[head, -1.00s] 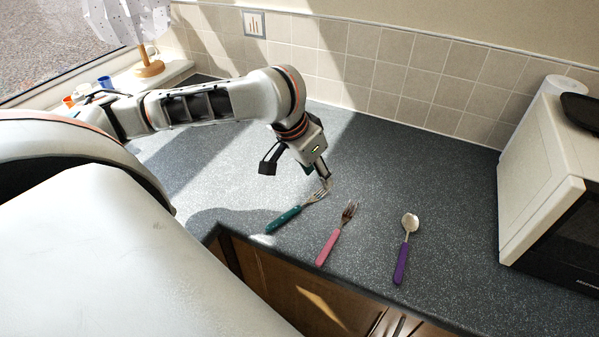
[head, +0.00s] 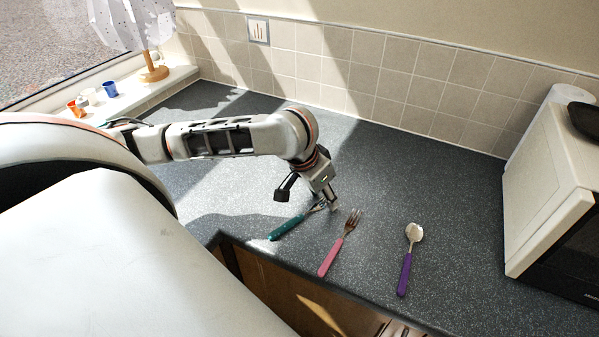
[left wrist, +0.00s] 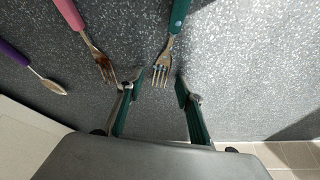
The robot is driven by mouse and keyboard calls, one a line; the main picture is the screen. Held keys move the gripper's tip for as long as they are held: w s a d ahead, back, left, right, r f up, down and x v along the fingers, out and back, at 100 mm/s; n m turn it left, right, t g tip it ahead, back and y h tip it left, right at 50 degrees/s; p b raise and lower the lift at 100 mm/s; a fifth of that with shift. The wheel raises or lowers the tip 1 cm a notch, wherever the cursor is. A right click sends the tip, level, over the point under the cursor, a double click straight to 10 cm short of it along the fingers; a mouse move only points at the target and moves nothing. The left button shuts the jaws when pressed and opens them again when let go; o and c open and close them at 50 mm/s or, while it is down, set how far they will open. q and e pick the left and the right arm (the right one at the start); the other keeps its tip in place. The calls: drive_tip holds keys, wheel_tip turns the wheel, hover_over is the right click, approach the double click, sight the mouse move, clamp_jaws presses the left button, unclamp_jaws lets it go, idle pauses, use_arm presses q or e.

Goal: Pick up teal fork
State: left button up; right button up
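The teal fork (head: 286,229) lies on the dark speckled counter near its front edge, tines toward the back. My left gripper (head: 324,204) is over its tine end, which it partly hides in the head view. In the left wrist view my left gripper (left wrist: 154,90) is open, its fingers apart with the tines of the teal fork (left wrist: 163,66) between or just ahead of the fingertips. The teal handle reaches the top of that view. I cannot tell whether the fingers touch the counter. My right gripper is not in view.
A pink-handled fork (head: 332,258) lies close to the right of the teal fork, and a purple-handled spoon (head: 404,274) lies farther right. A microwave (head: 545,185) stands at the right. The counter behind the cutlery is clear up to the tiled wall (head: 390,85).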

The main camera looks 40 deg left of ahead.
use_arm(q)
drive_tip(key=shift+f, duration=0.15)
idle(0.3)
clamp_jaws()
